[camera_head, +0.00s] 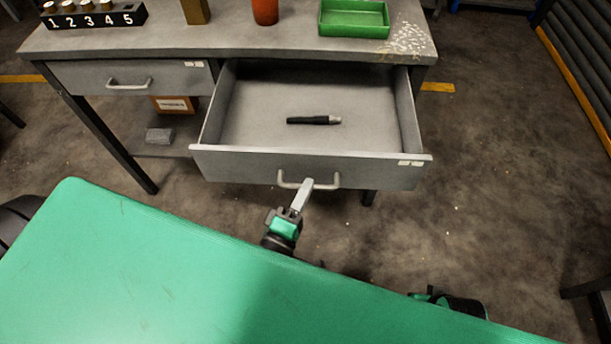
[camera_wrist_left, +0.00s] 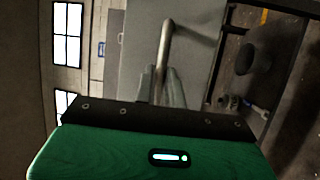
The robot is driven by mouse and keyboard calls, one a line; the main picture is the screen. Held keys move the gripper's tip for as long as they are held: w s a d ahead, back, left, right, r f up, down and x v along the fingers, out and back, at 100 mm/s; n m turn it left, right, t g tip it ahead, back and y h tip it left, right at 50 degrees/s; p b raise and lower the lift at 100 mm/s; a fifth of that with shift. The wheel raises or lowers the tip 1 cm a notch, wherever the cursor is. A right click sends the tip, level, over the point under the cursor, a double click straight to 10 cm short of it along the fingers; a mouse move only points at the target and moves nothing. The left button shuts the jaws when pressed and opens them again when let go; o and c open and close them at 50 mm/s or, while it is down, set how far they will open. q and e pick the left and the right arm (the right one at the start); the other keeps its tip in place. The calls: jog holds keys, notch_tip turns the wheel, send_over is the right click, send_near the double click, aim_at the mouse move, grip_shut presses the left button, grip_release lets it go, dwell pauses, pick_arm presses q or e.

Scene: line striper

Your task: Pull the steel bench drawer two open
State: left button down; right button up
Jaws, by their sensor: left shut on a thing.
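The right-hand bench drawer (camera_head: 240,168) is pulled well out from the steel bench in the head view. A dark pen-like object (camera_head: 313,120) lies inside it. My left gripper (camera_head: 304,190) is shut on the drawer's handle (camera_head: 335,181), at the front panel. In the left wrist view the handle (camera_wrist_left: 165,45) runs between the fingers (camera_wrist_left: 162,82), with the grey drawer front beside it. The left-hand drawer (camera_head: 75,78) is closed. My right gripper is not clearly in view; only a small part of that arm may show at the lower right.
The bench top (camera_head: 230,42) holds a black numbered rack (camera_head: 95,18), an orange cup (camera_head: 265,10) and a green tray (camera_head: 353,18). A box (camera_head: 175,104) and a grey block (camera_head: 160,135) sit on a shelf below.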

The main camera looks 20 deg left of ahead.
pick_arm(q)
jog(key=shift+s+d, duration=0.1)
jog(key=shift+s, duration=0.15)
pick_arm(e)
jog(key=shift+f, duration=0.1)
pick_arm(q)
jog(key=c, duration=1.5)
grip_release()
pick_arm(e)
jog(key=shift+s, duration=0.1)
pick_arm(q)
jog(key=shift+s, duration=0.1)
